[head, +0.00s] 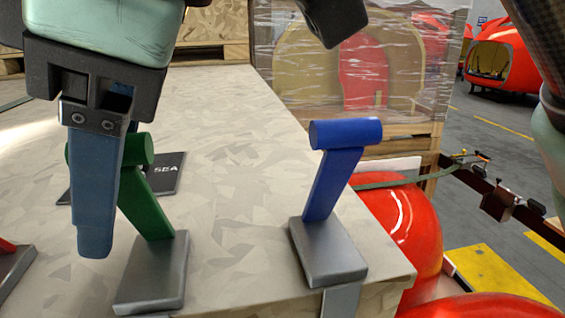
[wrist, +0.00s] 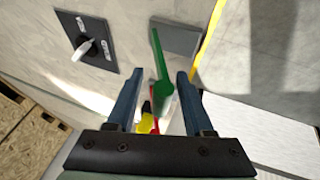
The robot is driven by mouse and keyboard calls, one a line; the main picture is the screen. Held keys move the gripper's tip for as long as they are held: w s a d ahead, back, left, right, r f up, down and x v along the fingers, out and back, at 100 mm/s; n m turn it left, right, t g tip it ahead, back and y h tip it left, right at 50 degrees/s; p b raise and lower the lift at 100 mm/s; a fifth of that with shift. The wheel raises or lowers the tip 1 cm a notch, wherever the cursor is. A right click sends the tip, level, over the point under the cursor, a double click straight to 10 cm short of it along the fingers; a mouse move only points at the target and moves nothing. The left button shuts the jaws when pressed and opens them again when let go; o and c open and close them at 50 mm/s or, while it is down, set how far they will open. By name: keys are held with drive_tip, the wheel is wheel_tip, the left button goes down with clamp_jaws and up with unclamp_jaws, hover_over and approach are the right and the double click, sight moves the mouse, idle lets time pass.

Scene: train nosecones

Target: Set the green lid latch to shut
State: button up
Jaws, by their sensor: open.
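The green latch (head: 147,208) is a lever with a round crossbar at its top, leaning up and to the left from a grey base plate (head: 152,278) on the bench. In the wrist view the green latch (wrist: 162,88) shows its crossbar end between and just beyond the finger tips, with its base (wrist: 180,38) farther off. My gripper (wrist: 158,78) is open, with a blue finger on each side of the lever's line and no clear contact. In the head view my gripper (head: 94,250) points down and hides part of the latch's crossbar.
A blue lever (head: 331,185) on its own grey base stands to the right near the bench edge. A red lever (head: 7,246) shows at the left edge. A dark plate (head: 166,176) lies behind the green latch. A panel with a white knob (wrist: 83,48) shows in the wrist view.

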drive_tip(key=shift+d+f, duration=0.1)
clamp_jaws()
idle(0.3)
idle(1.2)
